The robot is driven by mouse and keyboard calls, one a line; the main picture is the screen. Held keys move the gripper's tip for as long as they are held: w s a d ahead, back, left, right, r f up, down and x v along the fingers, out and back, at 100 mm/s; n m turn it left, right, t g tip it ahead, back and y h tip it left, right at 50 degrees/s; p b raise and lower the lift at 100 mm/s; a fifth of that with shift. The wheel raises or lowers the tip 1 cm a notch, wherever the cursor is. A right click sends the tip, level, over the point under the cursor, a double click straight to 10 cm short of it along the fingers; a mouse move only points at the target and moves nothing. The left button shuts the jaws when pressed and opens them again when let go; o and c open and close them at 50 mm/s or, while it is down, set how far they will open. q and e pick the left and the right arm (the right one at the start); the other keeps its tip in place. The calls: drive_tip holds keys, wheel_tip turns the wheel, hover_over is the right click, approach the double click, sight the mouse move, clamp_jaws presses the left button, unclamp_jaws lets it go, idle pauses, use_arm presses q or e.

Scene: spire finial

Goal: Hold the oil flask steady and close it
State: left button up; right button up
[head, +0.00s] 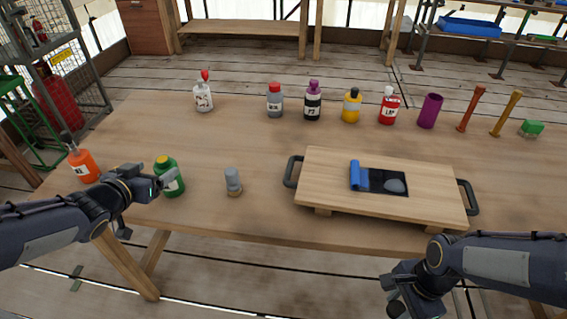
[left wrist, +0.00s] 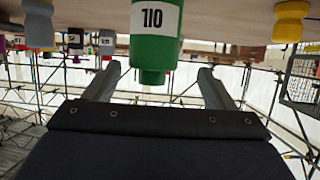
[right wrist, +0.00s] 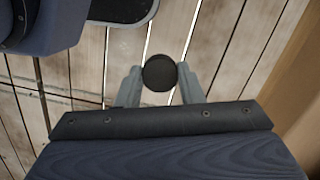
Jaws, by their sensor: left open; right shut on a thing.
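The oil flask (head: 170,180) is a green bottle with a white label, upright near the table's front left. In the left wrist view, which is upside down, the flask (left wrist: 155,50) stands between and beyond the finger tips. My left gripper (head: 155,186) is open beside the flask, at its left. My right gripper (right wrist: 160,85) is shut on a dark round piece (right wrist: 159,73), seen end-on, low in front of the table at the right.
A yellow stopper-like piece (left wrist: 290,20) and a small grey piece (head: 233,182) stand near the flask. An orange bottle (head: 82,165) is at the left. Several bottles line the back. A wooden board (head: 330,165) with black handles takes up the right middle.

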sight(168, 168)
use_arm(q)
drive_tip(key=shift+w+d+f, duration=0.1)
drive_tip(key=shift+w+f, duration=0.05)
drive_tip(key=shift+w, duration=0.35)
use_arm(e)
drive_tip(key=shift+f, duration=0.25)
use_arm(q)
drive_tip(key=shift+w+d+f+b, duration=0.1)
drive_tip(key=shift+w+f+b, duration=0.05)
drive_tip(key=shift+f+b, duration=0.2)
use_arm(e)
drive_tip(key=shift+f, duration=0.3)
use_arm(q)
drive_tip(key=b+x, duration=0.2)
drive_tip(key=x, duration=0.1)
drive_tip(key=shift+w+d+f, duration=0.2)
drive_tip(key=shift+d+f, duration=0.1)
drive_tip(key=shift+d, duration=0.05)
use_arm(e)
wheel_tip(168, 168, down, 2)
drive_tip(key=shift+f, duration=0.2)
use_arm(q)
drive_tip(key=shift+w+b, duration=0.3)
drive_tip(key=shift+w, duration=0.2)
use_arm(e)
drive_tip(key=shift+f, duration=0.1)
use_arm(q)
drive_tip(key=shift+c, duration=0.3)
